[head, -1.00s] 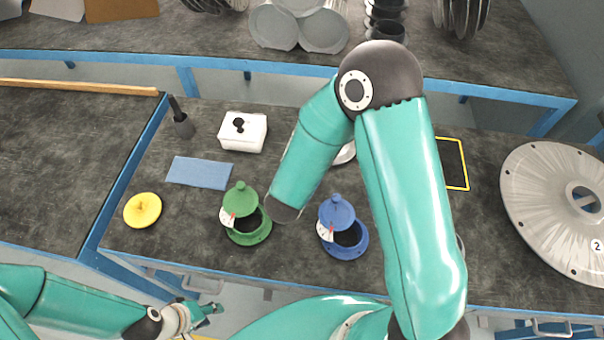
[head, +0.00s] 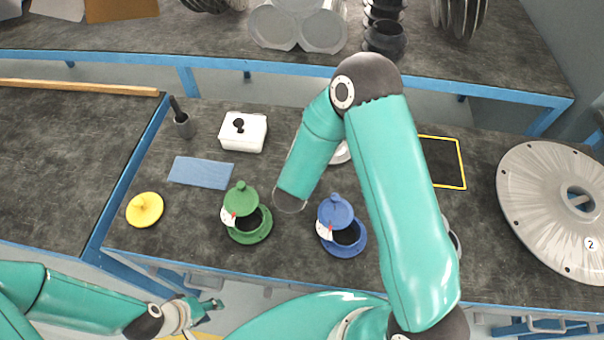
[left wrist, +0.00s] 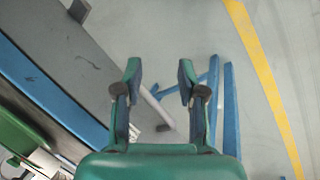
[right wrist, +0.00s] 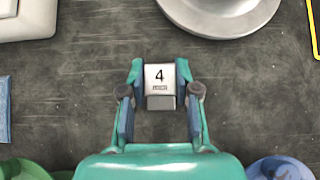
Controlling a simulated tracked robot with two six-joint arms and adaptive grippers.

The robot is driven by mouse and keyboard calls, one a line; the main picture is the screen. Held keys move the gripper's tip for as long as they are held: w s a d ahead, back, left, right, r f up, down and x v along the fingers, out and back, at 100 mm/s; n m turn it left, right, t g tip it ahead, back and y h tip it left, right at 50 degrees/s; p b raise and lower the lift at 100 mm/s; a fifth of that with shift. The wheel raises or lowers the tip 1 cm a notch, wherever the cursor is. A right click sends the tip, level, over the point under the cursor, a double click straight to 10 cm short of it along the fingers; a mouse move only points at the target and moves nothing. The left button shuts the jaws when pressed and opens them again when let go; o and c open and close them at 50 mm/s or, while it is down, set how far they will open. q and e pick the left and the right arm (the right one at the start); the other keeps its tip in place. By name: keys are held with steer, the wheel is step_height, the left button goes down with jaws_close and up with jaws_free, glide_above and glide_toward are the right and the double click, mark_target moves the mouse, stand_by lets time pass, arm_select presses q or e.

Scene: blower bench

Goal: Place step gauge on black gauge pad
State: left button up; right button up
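The step gauge (right wrist: 160,78) is a small silvery block marked 4 with a darker lower step. It shows in the right wrist view between the two fingertips of my right gripper (right wrist: 160,82), which look shut on its sides. The frames do not clearly show whether it touches the bench. In the head view my right arm hides this gripper and the gauge. The black gauge pad (head: 443,162) is a dark rectangle with a yellow border, bare, right of my right arm. My left gripper (left wrist: 159,72) is open and empty over the floor, off the bench's front edge.
A large grey disc (head: 530,205) lies right of the pad.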

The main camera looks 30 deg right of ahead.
jaws_close()
steer(key=shift+r, duration=0.15)
